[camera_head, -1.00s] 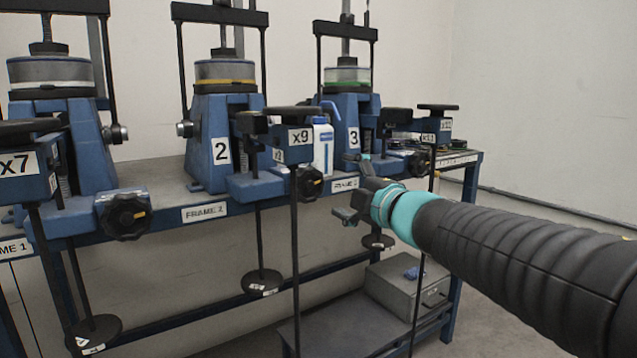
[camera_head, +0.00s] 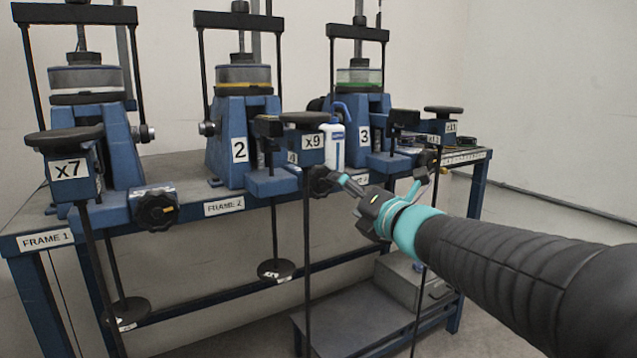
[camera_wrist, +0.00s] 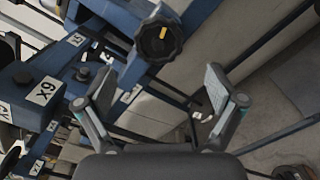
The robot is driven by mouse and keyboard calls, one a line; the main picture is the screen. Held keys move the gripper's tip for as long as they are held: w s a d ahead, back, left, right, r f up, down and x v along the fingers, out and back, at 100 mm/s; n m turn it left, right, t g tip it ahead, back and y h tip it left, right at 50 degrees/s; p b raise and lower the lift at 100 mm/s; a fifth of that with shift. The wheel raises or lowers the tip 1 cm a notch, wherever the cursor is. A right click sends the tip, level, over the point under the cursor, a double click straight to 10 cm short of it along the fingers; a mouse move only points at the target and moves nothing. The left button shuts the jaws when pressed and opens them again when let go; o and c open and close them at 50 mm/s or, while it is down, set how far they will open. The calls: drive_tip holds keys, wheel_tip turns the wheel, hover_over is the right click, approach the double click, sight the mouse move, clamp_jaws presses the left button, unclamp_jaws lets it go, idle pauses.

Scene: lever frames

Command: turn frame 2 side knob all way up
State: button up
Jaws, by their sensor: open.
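Frame 2 (camera_head: 226,150) is the blue stand marked "2" in the middle of the bench. Its black side knob (camera_head: 321,181) sits on the right side, below the x9 block, partly hidden behind the lever rod and my gripper. In the wrist view a black lobed knob (camera_wrist: 158,38) with a yellow mark shows beyond the fingertips, slightly left of centre; it appears to be the same knob. My gripper (camera_head: 378,186) is just right of the knob in the head view. In the wrist view my gripper (camera_wrist: 160,85) is open and empty, its fingers spread apart short of the knob.
The x9 block (camera_head: 308,141) and its thin hanging rod are close left of my gripper. A white and blue bottle (camera_head: 335,147) stands behind it. Frame 3 (camera_head: 365,135) is to the right, frame 1 to the left with its own knob (camera_head: 157,210). A grey box (camera_head: 402,281) sits low.

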sight(322, 183)
drive_tip(key=p+x, duration=0.1)
drive_tip(key=x, duration=0.9)
drive_tip(key=shift+s+a, duration=0.1)
drive_tip(key=shift+a, duration=0.05)
drive_tip(key=shift+s, duration=0.15)
drive_tip(key=c, duration=1.6)
